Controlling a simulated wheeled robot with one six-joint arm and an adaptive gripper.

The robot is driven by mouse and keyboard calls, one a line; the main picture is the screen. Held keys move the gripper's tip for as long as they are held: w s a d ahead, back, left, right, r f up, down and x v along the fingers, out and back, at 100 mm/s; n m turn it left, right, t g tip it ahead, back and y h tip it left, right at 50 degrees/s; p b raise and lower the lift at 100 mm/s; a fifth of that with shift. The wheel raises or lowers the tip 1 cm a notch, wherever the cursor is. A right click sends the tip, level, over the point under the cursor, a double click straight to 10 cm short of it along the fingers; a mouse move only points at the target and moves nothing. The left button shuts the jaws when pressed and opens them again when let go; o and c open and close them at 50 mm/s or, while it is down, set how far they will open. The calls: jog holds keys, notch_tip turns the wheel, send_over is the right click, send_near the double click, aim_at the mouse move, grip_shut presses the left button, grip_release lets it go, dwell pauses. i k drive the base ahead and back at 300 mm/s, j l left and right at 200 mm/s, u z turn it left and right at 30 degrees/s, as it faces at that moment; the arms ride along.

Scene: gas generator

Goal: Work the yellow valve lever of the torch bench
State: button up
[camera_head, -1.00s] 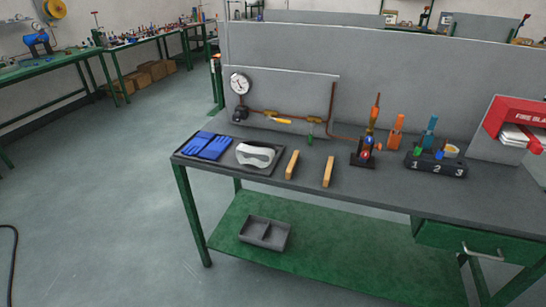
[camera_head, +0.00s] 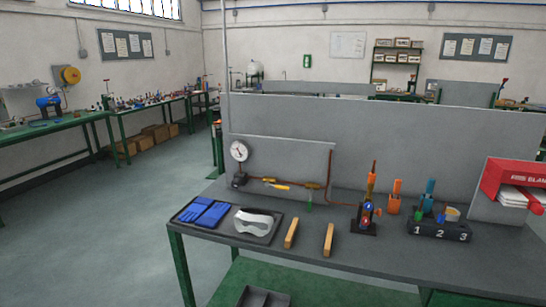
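The yellow valve lever (camera_head: 277,186) is on the copper pipe (camera_head: 325,185) at the back of the torch bench (camera_head: 340,253), against the grey back panel (camera_head: 290,155). It lies roughly along the pipe, tilted slightly. A round white pressure gauge (camera_head: 239,151) stands at the pipe's left end. A small green part (camera_head: 309,196) hangs under a brass fitting to the right of the lever. The pipe runs on to a torch (camera_head: 370,195) on a dark stand. My gripper is not in view.
Blue gloves (camera_head: 204,212) and white goggles (camera_head: 254,222) lie on a tray at the bench's left. Two wooden blocks (camera_head: 291,233) lie in front of the pipe. A numbered holder (camera_head: 440,229) and red fire blanket box (camera_head: 513,181) stand right. Open floor is at left.

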aim_at(278, 187)
jog(key=i+j, duration=0.15)
jog(key=j, duration=0.2)
jog(key=i+j, duration=0.15)
jog(key=j, duration=0.2)
jog(key=i+j, duration=0.35)
jog(key=j, duration=0.3)
